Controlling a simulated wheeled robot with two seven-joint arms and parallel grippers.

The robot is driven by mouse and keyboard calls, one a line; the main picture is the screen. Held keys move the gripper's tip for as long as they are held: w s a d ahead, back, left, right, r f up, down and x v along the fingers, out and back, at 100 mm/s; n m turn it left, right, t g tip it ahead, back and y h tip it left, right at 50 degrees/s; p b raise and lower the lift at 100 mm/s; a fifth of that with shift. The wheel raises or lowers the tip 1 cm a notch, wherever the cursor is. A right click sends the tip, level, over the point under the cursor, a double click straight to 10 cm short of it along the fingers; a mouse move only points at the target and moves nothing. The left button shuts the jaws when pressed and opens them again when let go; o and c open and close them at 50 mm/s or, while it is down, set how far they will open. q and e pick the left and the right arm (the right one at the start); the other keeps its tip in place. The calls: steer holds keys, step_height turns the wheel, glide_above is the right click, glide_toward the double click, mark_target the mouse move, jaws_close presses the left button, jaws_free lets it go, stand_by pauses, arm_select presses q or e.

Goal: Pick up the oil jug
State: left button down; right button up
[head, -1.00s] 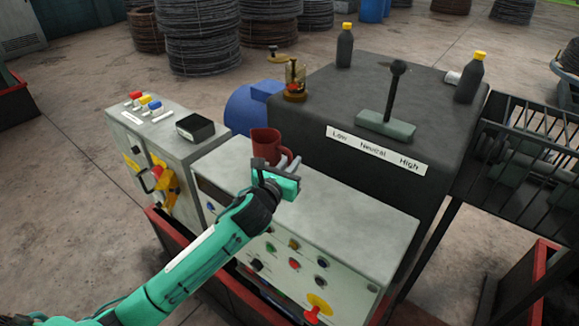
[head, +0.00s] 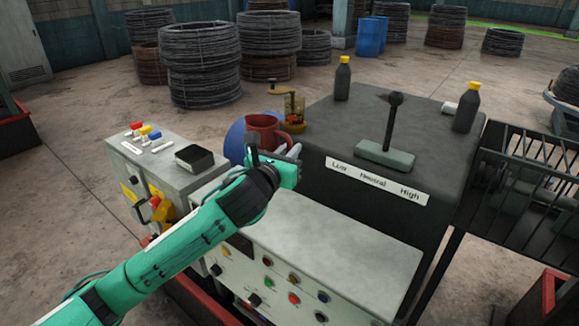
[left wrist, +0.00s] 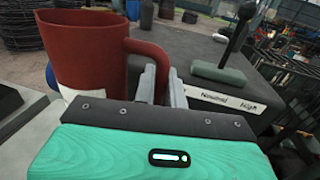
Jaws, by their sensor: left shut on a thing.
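The oil jug is the dark red open-topped jug (head: 264,131) with a side handle. In the left wrist view the jug (left wrist: 85,50) stands upright at the left, its handle reaching right to between my fingers. My left gripper (head: 290,152) is shut on the handle; its fingers also show in the left wrist view (left wrist: 162,85). In the head view the jug is above the level of the grey control cabinet top (head: 330,235), partly hidden by my gripper. My right gripper is not in view.
A dark machine housing (head: 330,115) with a gear lever (head: 390,120) stands right of the jug. Two dark bottles (head: 343,78) (head: 467,107) stand on it. A grey button box (head: 150,165) is at the left. The cabinet top is clear.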

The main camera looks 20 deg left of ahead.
mark_target(289, 138)
arm_select(q)
steer(key=shift+r+b, duration=0.35)
steer(key=shift+r, duration=2.6)
